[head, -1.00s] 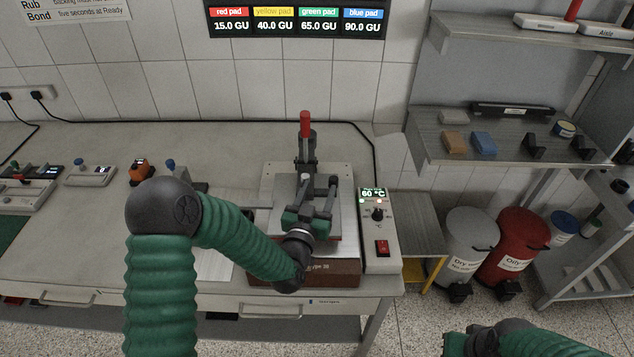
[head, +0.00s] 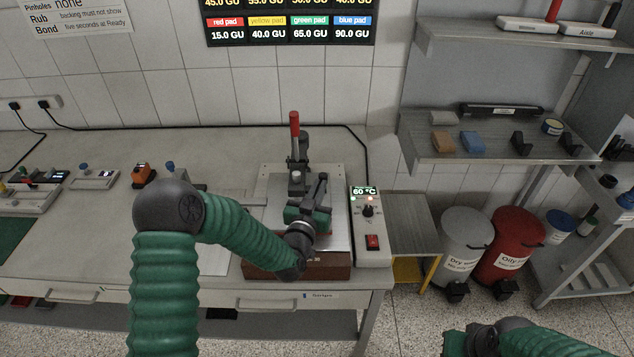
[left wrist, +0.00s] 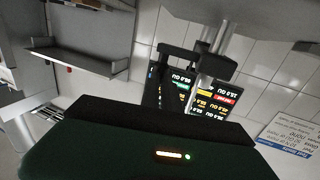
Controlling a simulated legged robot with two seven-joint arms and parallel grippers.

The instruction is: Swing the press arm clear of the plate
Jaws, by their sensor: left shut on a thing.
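The press stands on the bench. Its red handle (head: 294,124) rises from a dark column at the back. The pale plate (head: 338,236) lies on a brown block (head: 330,265) in front, partly covered by my left arm. My left gripper (head: 321,188) is over the plate, in front of the column, shut on the dark press arm (head: 297,178). The exact contact is hard to make out. The left wrist view shows dark fingers (left wrist: 195,62) and bright metal rods, with the grip itself unclear. My right arm shows at lower right, its gripper out of frame.
A control box (head: 369,228) reading 60 °C stands close to the right of the press. A grey bin (head: 467,245) and a red bin (head: 513,248) stand beyond the bench. Shelves (head: 490,145) hang at right.

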